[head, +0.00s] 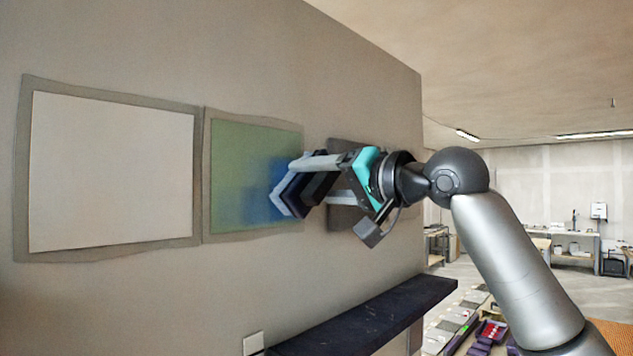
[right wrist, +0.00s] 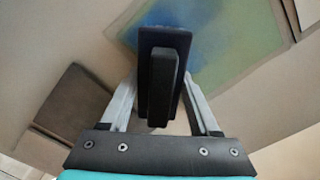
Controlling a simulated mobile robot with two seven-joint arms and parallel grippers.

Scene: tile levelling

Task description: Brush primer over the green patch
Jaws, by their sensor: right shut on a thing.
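The green patch (head: 238,150) is a panel on the wall, with a grey border around it. A blue smear (head: 262,180) covers much of its right and lower part and fades into the green. My right gripper (head: 300,185) is shut on a dark, flat tool with a block-like handle (right wrist: 162,85), likely the primer brush. The tool is in front of the patch's right edge; I cannot tell whether it touches. My left gripper is not in view.
A white panel (head: 110,170) with a grey border is left of the green patch. A dark grey panel (head: 345,217) is partly hidden behind my right gripper. A dark ledge (head: 370,315) juts out below. Benches stand far back at right.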

